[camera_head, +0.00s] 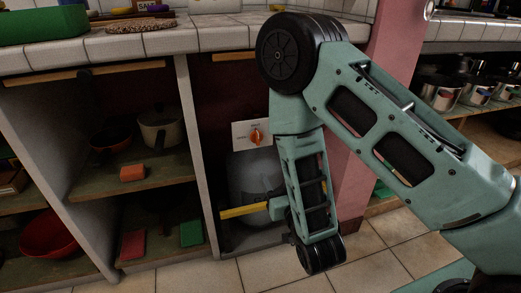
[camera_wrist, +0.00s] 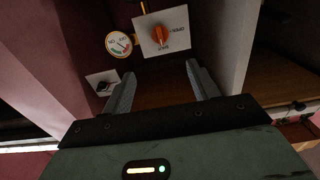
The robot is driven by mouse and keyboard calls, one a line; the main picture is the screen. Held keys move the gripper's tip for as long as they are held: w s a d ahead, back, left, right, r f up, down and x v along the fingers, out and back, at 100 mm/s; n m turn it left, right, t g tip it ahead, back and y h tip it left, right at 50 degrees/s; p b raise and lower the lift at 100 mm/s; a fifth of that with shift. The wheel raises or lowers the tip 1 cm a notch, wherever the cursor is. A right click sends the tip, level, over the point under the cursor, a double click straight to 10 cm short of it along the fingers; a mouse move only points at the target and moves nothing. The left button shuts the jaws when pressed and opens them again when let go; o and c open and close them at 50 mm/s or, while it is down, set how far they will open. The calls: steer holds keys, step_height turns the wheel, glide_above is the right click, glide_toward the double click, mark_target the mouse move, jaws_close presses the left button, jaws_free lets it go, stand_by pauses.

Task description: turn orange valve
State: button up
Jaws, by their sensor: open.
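The orange valve (camera_head: 256,136) is a small knob on a white square plate (camera_head: 241,131), inside the open bay under the counter. In the wrist view the valve (camera_wrist: 160,35) shows at the top, on its plate (camera_wrist: 181,28) with dark printed marks. My gripper (camera_wrist: 160,82) is open and empty. Its two grey fingers point toward the panel, one on each side of the gap below the valve in the picture. The fingers look apart from the valve. In the head view my arm hides most of the gripper.
A round gauge (camera_wrist: 119,44) and a small white switch plate (camera_wrist: 102,83) sit beside the valve. A grey rounded tank (camera_head: 250,172) stands in the bay. A pale divider (camera_head: 196,150) borders it.

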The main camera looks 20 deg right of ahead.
steer(key=w+b, duration=0.2)
steer(key=b, duration=1.1)
glide_toward(258, 140)
steer(key=w, duration=0.8)
steer(key=shift+w+d, duration=0.1)
steer(key=shift+w, duration=0.2)
steer(key=c, duration=1)
